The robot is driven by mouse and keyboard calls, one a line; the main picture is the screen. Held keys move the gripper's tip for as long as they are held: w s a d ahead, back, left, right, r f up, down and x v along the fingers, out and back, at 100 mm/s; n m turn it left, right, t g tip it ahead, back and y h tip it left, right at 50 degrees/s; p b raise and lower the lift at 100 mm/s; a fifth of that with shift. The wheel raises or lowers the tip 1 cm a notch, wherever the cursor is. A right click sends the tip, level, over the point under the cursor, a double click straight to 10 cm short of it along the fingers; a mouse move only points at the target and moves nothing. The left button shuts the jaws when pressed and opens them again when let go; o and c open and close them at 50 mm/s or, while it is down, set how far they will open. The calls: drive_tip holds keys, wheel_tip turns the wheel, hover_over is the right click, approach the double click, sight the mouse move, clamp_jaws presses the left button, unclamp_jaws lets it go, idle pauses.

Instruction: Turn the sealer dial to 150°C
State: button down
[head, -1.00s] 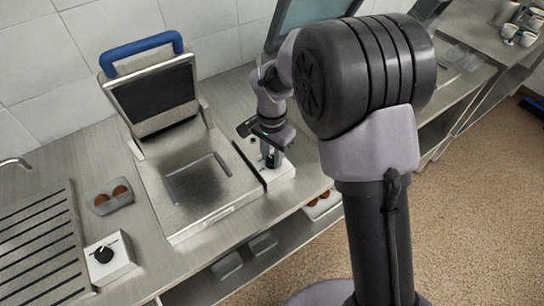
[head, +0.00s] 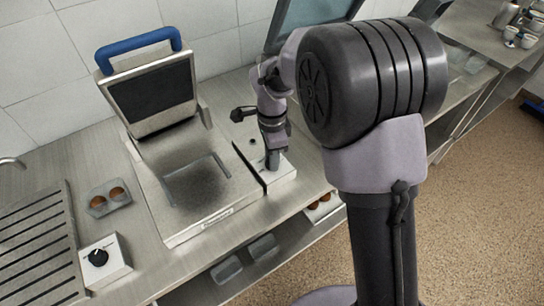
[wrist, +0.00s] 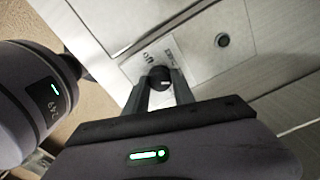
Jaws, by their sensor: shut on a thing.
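The machine with the raised lid and blue handle (head: 138,50) stands on the steel counter, with a pale control panel (head: 284,180) along its right side. The small black dial (wrist: 160,77) on this panel shows in the wrist view, between my two finger ends. My gripper (head: 272,163) points down at the panel and is shut on the dial; in the head view it hides the dial. Small markings (wrist: 150,56) are printed beside the dial, but I cannot read them. I cannot tell what setting the dial is at.
A round black button (wrist: 222,40) sits on the same panel. A separate white box with a black knob (head: 98,257) stands at the front left, near a small tray with two brown round items (head: 109,202) and a slatted rack (head: 38,245). A screen-like panel stands behind my arm.

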idle(0.4)
drive_tip(key=c, duration=1.1)
unclamp_jaws()
drive_tip(key=shift+o, duration=0.2)
wheel_tip(320, 180, up, 17)
drive_tip(key=p, duration=0.6)
drive_tip(key=shift+r, duration=0.2)
